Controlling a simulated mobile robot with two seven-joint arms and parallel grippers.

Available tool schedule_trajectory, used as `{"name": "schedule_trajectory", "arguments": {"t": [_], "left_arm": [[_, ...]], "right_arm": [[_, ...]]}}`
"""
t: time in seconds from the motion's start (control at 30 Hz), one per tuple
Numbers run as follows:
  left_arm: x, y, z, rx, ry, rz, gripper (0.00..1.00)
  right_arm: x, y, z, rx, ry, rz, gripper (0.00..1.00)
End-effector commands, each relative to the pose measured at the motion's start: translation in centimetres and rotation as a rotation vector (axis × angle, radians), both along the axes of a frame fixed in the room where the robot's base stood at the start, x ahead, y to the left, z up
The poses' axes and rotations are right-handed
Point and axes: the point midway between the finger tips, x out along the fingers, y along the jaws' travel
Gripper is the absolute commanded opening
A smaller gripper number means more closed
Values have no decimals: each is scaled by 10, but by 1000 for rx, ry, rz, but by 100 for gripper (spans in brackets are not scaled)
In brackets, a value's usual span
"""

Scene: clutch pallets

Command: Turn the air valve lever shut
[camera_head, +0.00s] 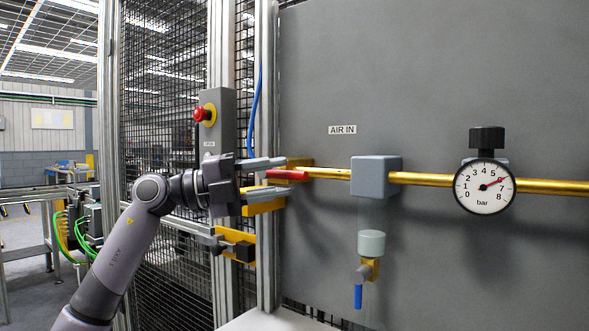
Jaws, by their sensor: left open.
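The red air valve lever (288,175) lies level along the brass pipe (440,180), at the left end of the pipe on the grey panel (440,70). My left gripper (281,177) comes in from the left and is open. One finger shows above the lever and the other below it, so the lever appears between the fingertips. I see no clear contact, and the depth between them is hard to tell. The valve body behind the lever is partly hidden. My right gripper is out of view.
An "AIR IN" label (342,129) is above the pipe. A grey block (375,177) and a gauge (484,187), needle near 6 bar, sit on the pipe. A small valve with a blue handle (358,296) hangs below. A red stop button (200,114) is on the left post.

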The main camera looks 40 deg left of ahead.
Motion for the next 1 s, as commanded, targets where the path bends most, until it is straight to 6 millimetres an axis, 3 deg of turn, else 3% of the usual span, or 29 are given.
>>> {"name": "schedule_trajectory", "arguments": {"t": [0.3, 0.67, 0.7, 0.8, 1.0], "left_arm": [[25, -21, 6, 0, -1, -1, 41], [29, -24, 5, 0, 0, -1, 41], [29, -24, 5, 0, 0, -1, 35], [29, -24, 5, 0, 0, -1, 2], [29, -24, 5, 2, 0, -1, 0]], "right_arm": [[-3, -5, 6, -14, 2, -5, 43], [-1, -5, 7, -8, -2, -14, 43], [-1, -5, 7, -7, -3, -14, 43], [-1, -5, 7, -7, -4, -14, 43], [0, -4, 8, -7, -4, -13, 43]]}}
